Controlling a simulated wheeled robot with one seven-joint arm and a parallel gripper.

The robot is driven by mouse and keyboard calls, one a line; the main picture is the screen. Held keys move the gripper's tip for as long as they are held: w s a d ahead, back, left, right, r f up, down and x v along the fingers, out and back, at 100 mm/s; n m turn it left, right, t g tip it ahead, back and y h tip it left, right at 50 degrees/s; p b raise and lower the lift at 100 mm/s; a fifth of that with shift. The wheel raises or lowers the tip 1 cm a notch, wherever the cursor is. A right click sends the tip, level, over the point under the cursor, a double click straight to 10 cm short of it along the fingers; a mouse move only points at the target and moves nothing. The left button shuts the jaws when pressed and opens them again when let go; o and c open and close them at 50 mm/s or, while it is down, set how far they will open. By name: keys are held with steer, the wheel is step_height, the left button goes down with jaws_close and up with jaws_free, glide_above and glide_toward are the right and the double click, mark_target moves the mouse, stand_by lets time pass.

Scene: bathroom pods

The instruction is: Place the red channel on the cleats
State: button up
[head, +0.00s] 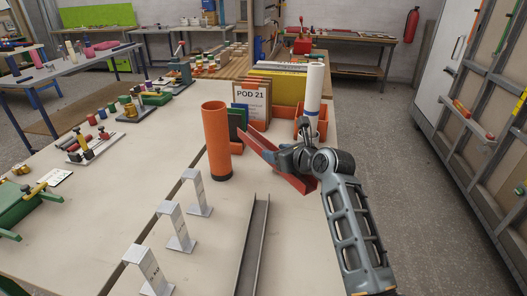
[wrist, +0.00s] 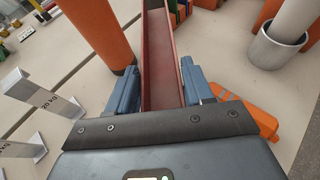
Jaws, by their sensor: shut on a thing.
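The red channel (head: 262,146) is a long open trough, held tilted above the table. It also shows in the wrist view (wrist: 159,60), running away from me between the blue fingers. My gripper (head: 287,160) is shut on it, and the fingers (wrist: 160,92) lie along its two sides. Three silver Z-shaped brackets, which look like the cleats, stand in a row on the table at left: a far one (head: 197,193), a middle one (head: 176,228) and a near one (head: 149,272). The channel is apart from them, to their right and farther back.
A tall orange tube (head: 216,140) stands between the brackets and the channel's far end. A grey channel (head: 252,245) lies on the table right of the brackets. Behind are a POD 21 board (head: 251,98) and a white roll (head: 314,88). The table's front middle is otherwise clear.

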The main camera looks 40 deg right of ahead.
step_height(320, 180, down, 5)
steer(key=shift+w+f, duration=0.15)
steer(key=shift+f, duration=2.2)
steer(key=shift+f, duration=0.1)
steer(key=o, duration=1.3)
steer(key=shift+f, duration=0.1)
